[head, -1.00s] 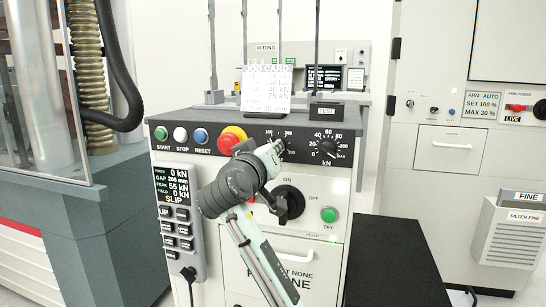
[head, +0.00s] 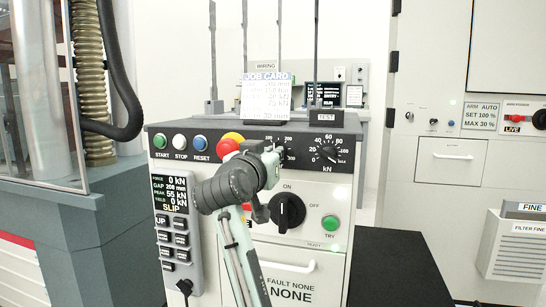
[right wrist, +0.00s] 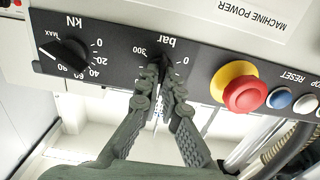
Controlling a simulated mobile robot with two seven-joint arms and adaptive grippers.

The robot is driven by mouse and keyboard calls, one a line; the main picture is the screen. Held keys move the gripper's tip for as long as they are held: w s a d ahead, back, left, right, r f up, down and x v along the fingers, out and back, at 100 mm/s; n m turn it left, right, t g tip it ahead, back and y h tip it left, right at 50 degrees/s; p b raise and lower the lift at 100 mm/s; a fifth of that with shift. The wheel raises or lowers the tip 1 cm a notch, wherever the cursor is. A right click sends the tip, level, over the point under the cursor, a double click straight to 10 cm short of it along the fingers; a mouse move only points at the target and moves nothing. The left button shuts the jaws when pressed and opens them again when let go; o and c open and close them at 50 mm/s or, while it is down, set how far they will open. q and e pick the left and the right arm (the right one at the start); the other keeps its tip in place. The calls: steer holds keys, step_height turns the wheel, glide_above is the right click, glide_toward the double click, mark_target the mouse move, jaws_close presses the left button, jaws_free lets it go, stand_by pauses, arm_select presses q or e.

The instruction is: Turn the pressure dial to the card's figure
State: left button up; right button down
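The pressure dial (right wrist: 158,62), marked bar with figures 0 and 300, is a black knob on the dark panel strip. My right gripper (right wrist: 161,77) has its fingertips close together on either side of the knob. In the head view my right gripper (head: 274,153) and wrist cover most of this dial, so its pointer cannot be read there. The white job card (head: 267,95) stands on top of the console; its lines are small and blurred, with a kN entry showing. My left gripper is not in view.
The kN dial (head: 328,153) sits right of the pressure dial. The red stop button (right wrist: 245,90) with its yellow collar is close on the other side. Below are the black ON/OFF switch (head: 287,211) and green TRY button (head: 331,223). Thin rods rise behind the console.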

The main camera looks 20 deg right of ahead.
stand_by(0.3)
steer(key=c, duration=1.7)
jaws_free()
steer(key=shift+s, duration=0.1)
steer(key=v, duration=1.2)
